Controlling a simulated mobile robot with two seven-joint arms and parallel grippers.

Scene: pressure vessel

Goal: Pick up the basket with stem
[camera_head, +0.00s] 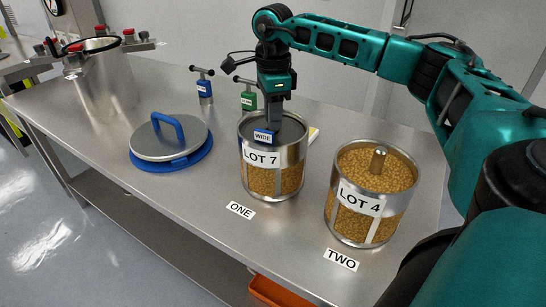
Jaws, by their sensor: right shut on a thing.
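The LOT 7 basket (274,180) stands upright above the ONE label, with gold grains showing through its lower side and a dark grey top. The LOT 4 basket (362,225) stands to its right above the TWO label, filled with gold grains. A short metal stem (378,160) rises from its middle. My right gripper (271,122) points down over the top of the LOT 7 basket and is shut on a blue piece marked WIDE (264,137). Whether this piece touches the basket is unclear. My left gripper is out of view.
A round metal lid (168,144) with a blue handle lies left of the baskets. A blue T-handled tool (204,88) and a green one (248,98) stand behind. A large open vessel (105,80) stands at the back left. The front left of the table (120,195) is clear.

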